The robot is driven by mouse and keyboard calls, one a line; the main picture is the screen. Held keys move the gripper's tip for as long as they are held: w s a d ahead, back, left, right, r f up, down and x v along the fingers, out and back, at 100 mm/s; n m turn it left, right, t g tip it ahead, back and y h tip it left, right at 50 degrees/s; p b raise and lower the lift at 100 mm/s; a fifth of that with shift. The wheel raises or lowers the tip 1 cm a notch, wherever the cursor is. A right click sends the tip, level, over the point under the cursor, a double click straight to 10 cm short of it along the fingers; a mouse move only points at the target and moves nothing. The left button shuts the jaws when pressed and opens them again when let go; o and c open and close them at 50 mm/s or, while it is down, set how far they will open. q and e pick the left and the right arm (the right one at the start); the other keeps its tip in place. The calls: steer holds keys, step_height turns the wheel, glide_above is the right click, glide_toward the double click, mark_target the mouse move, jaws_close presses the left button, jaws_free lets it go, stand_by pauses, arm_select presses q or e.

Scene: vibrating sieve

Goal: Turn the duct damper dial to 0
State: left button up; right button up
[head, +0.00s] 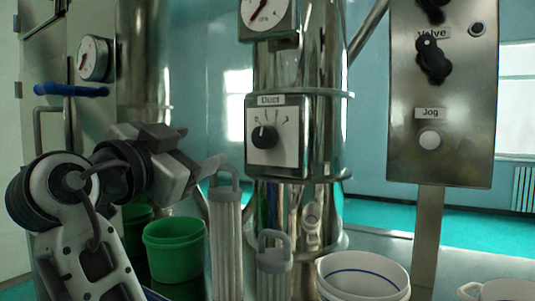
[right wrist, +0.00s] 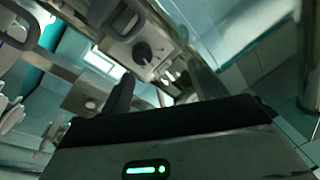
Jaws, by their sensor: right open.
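The duct damper dial (head: 265,137) is a black round knob on a white-faced square box (head: 278,160) labelled Duct, on a shiny metal column. Its pale mark points roughly upward, slightly left; I cannot read the scale numbers. My right gripper (head: 213,166) is in the head view, left of and a little below the dial, apart from it. In the right wrist view its two dark fingers (right wrist: 162,74) stand wide apart with nothing between them. The dial (right wrist: 141,50) shows beyond them, nearer the left finger. My left gripper is not in view.
A round gauge (head: 267,14) sits above the dial box. A panel (head: 441,80) with Valve and Jog controls stands at right. Grey ribbed pieces with handles (head: 227,240), a green bucket (head: 174,249) and a white bucket (head: 362,279) stand below.

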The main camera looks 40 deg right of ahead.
mark_target(260, 138)
steer(key=w+d+m+g+p, duration=0.1)
steer(key=d, duration=0.3)
steer(key=w+d+m+g+p, duration=0.1)
steer(key=d+m, duration=0.1)
steer(key=d, duration=0.3)
steer(key=w+d+r+m, duration=0.1)
steer(key=d, duration=0.4)
steer(key=shift+d+m+g+p, duration=0.15)
steer(key=shift+m+g+p, duration=0.15)
steer(key=shift+g+p, duration=0.1)
steer(key=shift+d, duration=0.15)
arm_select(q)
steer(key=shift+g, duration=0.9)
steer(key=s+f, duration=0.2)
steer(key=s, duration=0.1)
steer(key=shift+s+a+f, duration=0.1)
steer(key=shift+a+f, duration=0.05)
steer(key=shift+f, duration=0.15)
arm_select(e)
steer(key=shift+w+d, duration=0.1)
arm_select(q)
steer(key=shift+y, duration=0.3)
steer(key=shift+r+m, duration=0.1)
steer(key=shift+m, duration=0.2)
arm_select(e)
steer(key=c, duration=1)
